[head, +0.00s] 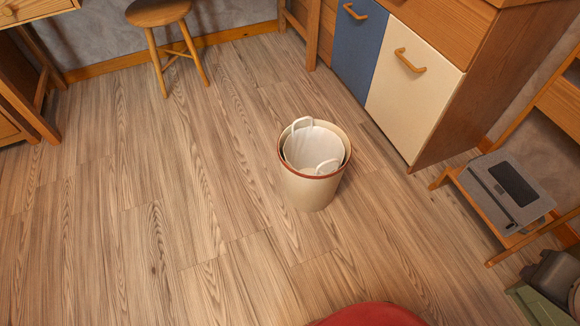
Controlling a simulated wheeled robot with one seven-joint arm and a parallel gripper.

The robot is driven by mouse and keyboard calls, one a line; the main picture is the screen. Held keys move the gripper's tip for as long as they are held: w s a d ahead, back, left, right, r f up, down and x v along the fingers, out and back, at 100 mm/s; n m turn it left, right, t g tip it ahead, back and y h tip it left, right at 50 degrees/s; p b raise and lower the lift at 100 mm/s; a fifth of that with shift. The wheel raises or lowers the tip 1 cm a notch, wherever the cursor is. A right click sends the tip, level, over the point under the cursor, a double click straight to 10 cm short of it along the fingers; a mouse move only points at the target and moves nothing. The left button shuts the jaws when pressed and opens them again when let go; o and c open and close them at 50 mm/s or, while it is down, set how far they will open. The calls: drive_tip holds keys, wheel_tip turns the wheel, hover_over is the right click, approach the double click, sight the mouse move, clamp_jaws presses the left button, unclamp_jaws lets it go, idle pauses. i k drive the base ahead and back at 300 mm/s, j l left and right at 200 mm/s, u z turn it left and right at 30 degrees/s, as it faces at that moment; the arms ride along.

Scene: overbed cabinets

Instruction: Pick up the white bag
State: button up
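The white bag (311,149) sits inside a cream bin (310,190) with a reddish-brown rim, which stands upright on the wooden floor. The bag has two loop handles. One handle stands up at the back left, above the rim, and the other is at the front right of the opening. The lower part of the bag is hidden by the bin wall. My gripper is not in view.
A round wooden stool (158,14) stands at the back left. A cabinet with blue and cream fronts (410,70) is behind and right of the bin. A low wooden stand holds a grey device (505,188) at the right. Floor left of the bin is clear.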

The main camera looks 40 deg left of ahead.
sight(311, 150)
drive_tip(key=u, duration=1.65)
